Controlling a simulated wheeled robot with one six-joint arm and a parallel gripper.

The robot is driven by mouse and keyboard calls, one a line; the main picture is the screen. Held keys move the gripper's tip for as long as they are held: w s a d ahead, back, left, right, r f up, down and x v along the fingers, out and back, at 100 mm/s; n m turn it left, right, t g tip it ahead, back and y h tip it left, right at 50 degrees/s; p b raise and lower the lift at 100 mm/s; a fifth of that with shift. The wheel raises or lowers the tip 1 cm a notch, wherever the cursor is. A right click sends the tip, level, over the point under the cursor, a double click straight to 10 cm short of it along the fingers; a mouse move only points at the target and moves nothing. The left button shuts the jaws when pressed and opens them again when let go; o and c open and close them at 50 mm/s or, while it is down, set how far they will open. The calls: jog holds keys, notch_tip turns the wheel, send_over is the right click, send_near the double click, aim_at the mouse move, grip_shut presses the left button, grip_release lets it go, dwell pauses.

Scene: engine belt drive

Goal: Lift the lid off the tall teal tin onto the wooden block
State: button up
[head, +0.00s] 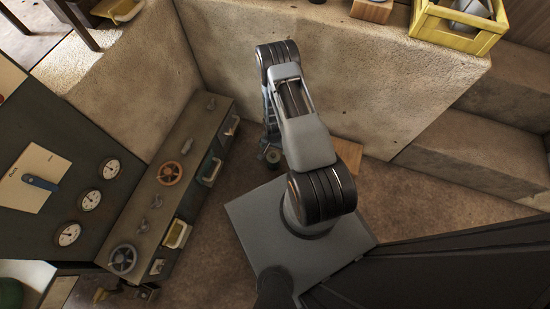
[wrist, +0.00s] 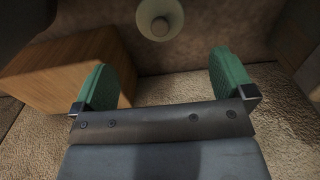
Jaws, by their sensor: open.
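My gripper (wrist: 163,66) is open in the wrist view, its two green finger pads wide apart with nothing between them. A wooden block (wrist: 60,72) lies beyond and beside the left finger in that view. A pale round thing (wrist: 160,17) with a darker centre shows at the top edge, beyond the fingers; I cannot tell what it is. In the head view, part of a wooden surface (head: 346,152) shows behind my arm. A small dark round-topped thing (head: 272,157) stands below the arm's far end. I cannot make out a teal tin or its lid in either view.
A control bench (head: 180,180) with handwheels and handles runs along the left, next to a gauge panel (head: 75,200). A concrete wall (head: 330,80) stands behind my arm. A yellow crate (head: 460,28) sits at the top right. Floor left of my base is clear.

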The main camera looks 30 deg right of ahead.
aim_at(273, 155)
notch_tip(273, 155, down, 4)
jog(key=shift+r+b, duration=0.1)
jog(key=shift+b, duration=0.45)
jog(key=f+b, duration=0.1)
jog(key=f, duration=0.1)
jog(key=f+b, duration=0.2)
jog(key=f, duration=0.1)
jog(key=shift+s+a+f, duration=0.1)
jog(key=shift+a+f, duration=0.1)
jog(key=c, duration=1)
jog(key=shift+r, duration=0.15)
